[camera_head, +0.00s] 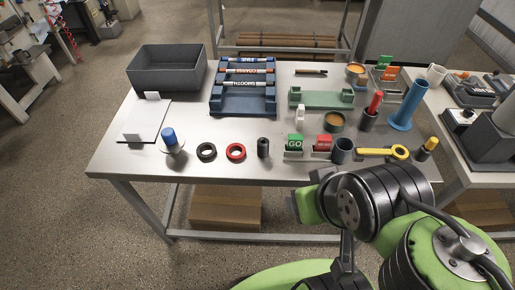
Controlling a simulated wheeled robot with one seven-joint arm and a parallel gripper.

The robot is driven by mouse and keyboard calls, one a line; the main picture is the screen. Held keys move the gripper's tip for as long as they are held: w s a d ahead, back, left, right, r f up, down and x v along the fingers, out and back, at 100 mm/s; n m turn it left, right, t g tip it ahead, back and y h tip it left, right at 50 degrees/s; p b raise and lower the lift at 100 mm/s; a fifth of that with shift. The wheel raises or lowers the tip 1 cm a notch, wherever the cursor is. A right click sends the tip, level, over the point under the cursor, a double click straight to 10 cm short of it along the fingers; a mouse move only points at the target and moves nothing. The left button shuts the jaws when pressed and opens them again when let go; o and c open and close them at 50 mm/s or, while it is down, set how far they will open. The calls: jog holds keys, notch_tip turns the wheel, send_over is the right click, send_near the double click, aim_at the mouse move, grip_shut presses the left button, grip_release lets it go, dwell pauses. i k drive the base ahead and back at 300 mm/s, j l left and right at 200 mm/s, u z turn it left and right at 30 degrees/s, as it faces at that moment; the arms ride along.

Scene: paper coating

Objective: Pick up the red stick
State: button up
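The red stick (376,101) stands in a dark cup-like holder (368,123) on the right half of the metal table (215,161). Its upper part shows and leans slightly right; its lower end is hidden in the holder. My arm, green and black, fills the lower right of the picture in front of the table. I cannot make out my gripper's fingers in this view.
A blue tube on a round base (407,105) stands right of the red stick. An orange-topped tin (335,122) is to its left. A green tray (318,97) and blue rack (243,103) lie further left. A yellow wrench (384,152) lies in front.

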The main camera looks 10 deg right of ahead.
aim_at(378, 95)
jog(key=l+u, duration=0.4)
jog(key=l, duration=0.3)
jog(key=k+l+u, duration=0.1)
jog(key=l+u, duration=0.35)
jog(key=l, duration=0.2)
